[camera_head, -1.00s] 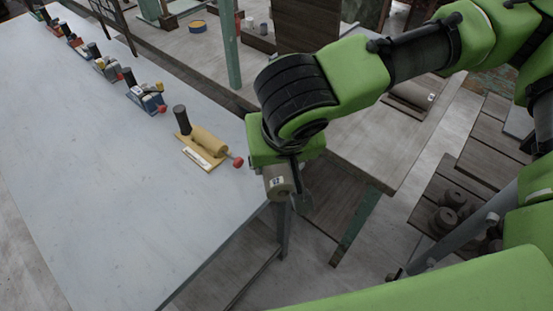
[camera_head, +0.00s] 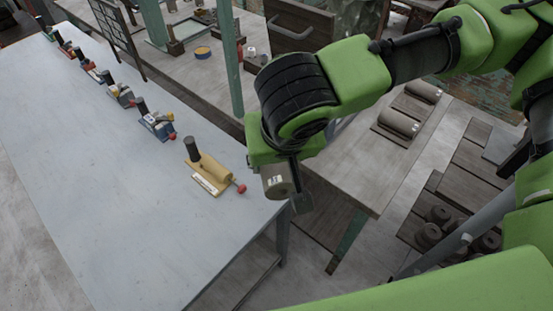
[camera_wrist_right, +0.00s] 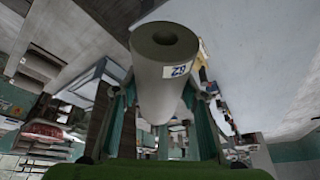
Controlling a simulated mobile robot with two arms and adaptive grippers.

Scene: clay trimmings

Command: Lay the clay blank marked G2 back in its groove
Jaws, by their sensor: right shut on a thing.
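My right gripper (camera_head: 288,190) is shut on a grey clay blank (camera_head: 276,181), a short cylinder with a hole in its end. The blank is held in the air just off the right edge of the pale table. In the right wrist view, the blank (camera_wrist_right: 164,75) sits between the fingers, its holed end toward the top. Its white label is upside down there and seems to read G2. Two grey cylinders, one nearer (camera_head: 399,123) and one farther (camera_head: 424,92), lie on dark boards on the wooden table. Their marks are too small to read. My left gripper is out of view.
The pale table (camera_head: 130,200) carries a yellow clamp fixture (camera_head: 213,172) with a red knob near the gripper, and several coloured fixtures in a row behind. The wooden table (camera_head: 345,170) has bare room in front of the boards. A green post (camera_head: 229,60) stands between the tables.

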